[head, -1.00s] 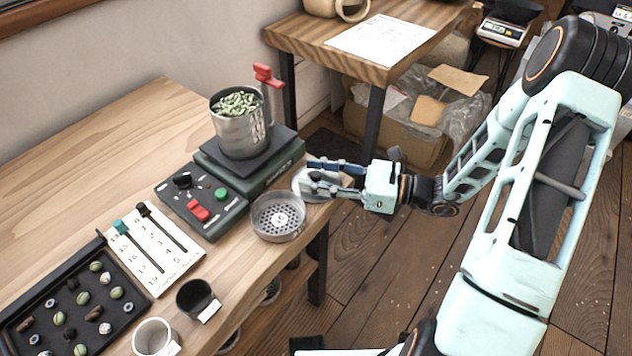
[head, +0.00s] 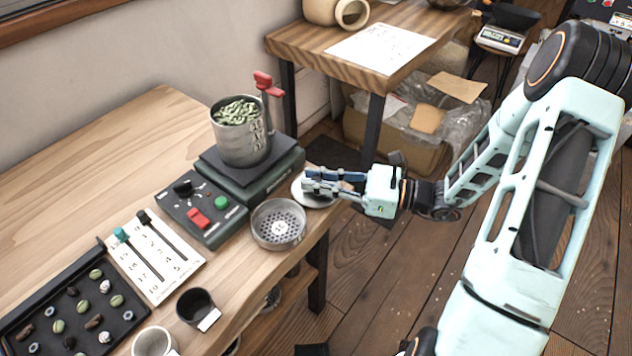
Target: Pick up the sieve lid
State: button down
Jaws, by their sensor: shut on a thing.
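The sieve lid (head: 316,203) is a pale, round, flat disc at the table's right edge in the head view. My gripper (head: 309,183) reaches over it from the right and is shut on it. The fingers hide the lid's middle, so the exact spot held is hidden. I cannot tell whether the lid touches the table or is slightly raised. The metal sieve (head: 278,224) with a perforated floor stands just left of and in front of the lid, open at the top.
A dark green scale-like base (head: 262,189) with a metal pot of green beans (head: 240,139) stands behind. A control box (head: 203,212), slider card (head: 155,262), bean tray (head: 75,309), black cup (head: 197,301) and white cup (head: 153,342) fill the left front. The far-left tabletop is clear.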

jog(key=s+d+r+p, duration=0.1)
jog(key=s+r+p, duration=0.8)
jog(key=s+r, duration=0.3)
jog(key=shift+s+d, duration=0.2)
jog(key=shift+s, duration=0.65)
